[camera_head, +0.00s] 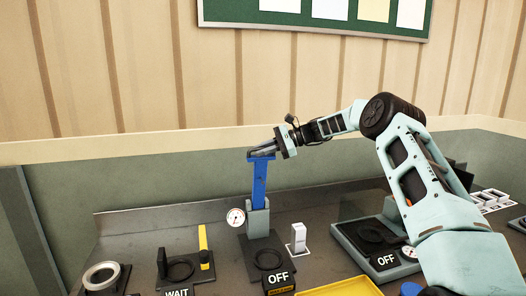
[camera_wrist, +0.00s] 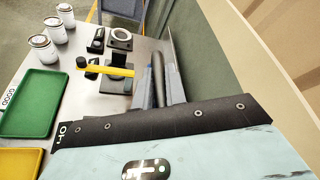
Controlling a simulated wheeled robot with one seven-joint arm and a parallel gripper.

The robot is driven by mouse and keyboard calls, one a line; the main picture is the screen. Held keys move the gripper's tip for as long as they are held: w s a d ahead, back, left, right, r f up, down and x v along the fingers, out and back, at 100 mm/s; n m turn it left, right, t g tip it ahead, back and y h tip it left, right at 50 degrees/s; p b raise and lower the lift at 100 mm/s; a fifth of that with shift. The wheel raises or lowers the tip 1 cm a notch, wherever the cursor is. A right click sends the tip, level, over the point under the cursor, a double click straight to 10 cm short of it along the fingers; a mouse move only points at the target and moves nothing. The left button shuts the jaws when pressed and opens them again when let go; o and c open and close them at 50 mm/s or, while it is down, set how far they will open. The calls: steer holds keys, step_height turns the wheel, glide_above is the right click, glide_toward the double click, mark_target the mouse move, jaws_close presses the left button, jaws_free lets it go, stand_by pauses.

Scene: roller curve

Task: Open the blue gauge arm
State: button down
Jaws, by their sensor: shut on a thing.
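The blue gauge arm (camera_head: 259,184) stands upright on a grey block (camera_head: 258,222) in the head view. A round white dial (camera_head: 235,217) sits at the left of the block, and an OFF label (camera_head: 278,278) is at the front of its base. My gripper (camera_head: 262,151) is at the top of the arm, shut on its upper end. In the wrist view, a dark bar (camera_wrist: 157,78) lies between the fingers of my gripper (camera_wrist: 161,88). The blue part of the arm is hidden there.
To the left is a WAIT station with an upright yellow arm (camera_head: 203,240), also in the wrist view (camera_wrist: 107,71). Another OFF station (camera_head: 386,261) is at the right. A white switch block (camera_head: 298,238) and yellow tray (camera_head: 340,288) are near. The wall rises behind.

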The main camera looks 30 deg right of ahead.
stand_by(0.3)
steer(key=c, duration=1.5)
jaws_free()
steer(key=shift+o, duration=0.2)
steer(key=shift+d, duration=0.15)
steer(key=b+v, duration=0.5)
steer(key=v, duration=1.2)
steer(key=shift+s, duration=0.2)
